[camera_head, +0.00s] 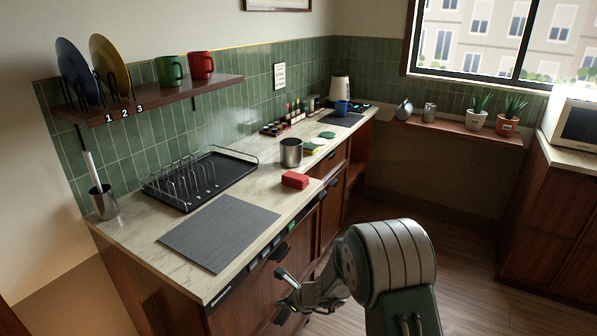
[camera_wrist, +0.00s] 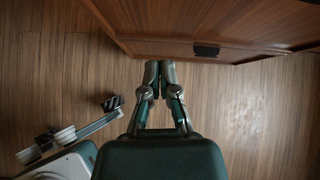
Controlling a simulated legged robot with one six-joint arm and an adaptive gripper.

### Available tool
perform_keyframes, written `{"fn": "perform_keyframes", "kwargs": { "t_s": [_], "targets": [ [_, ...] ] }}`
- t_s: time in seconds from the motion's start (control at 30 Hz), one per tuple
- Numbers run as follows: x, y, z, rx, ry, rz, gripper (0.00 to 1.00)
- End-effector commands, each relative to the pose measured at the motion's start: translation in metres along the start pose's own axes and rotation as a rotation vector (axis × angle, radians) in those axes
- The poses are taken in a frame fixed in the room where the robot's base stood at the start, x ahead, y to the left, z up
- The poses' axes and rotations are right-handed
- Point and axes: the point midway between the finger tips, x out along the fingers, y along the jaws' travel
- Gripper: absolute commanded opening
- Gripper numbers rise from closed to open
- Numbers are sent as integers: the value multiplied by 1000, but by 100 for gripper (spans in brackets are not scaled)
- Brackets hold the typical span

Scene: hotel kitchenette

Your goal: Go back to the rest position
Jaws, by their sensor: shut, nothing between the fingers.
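My gripper (camera_head: 283,289) is in front of the wooden lower cabinets, below the counter's front edge, in the head view. Nothing is held in it. In the wrist view my gripper (camera_wrist: 159,70) points at the wooden floor, its two fingers together at the tips. A cabinet front (camera_wrist: 200,25) lies just beyond the fingertips in that view. My forearm covers part of the floor and cabinets in the head view.
The counter (camera_head: 130,233) holds a grey mat (camera_head: 218,233), a black dish rack (camera_head: 215,165), a red sponge (camera_head: 295,180) and a metal pot (camera_head: 291,153). A shelf (camera_head: 160,98) above bears plates and mugs. The floor (camera_head: 465,235) to the right is clear.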

Motion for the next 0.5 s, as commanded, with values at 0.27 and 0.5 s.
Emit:
{"fn": "perform_keyframes", "kwargs": {
  "t_s": [0.27, 0.5],
  "targets": [
    [-103, 15, 60, -456, -15, 34, 0],
    [-187, 44, 82, -848, 30, 65, 0]
  ]
}}
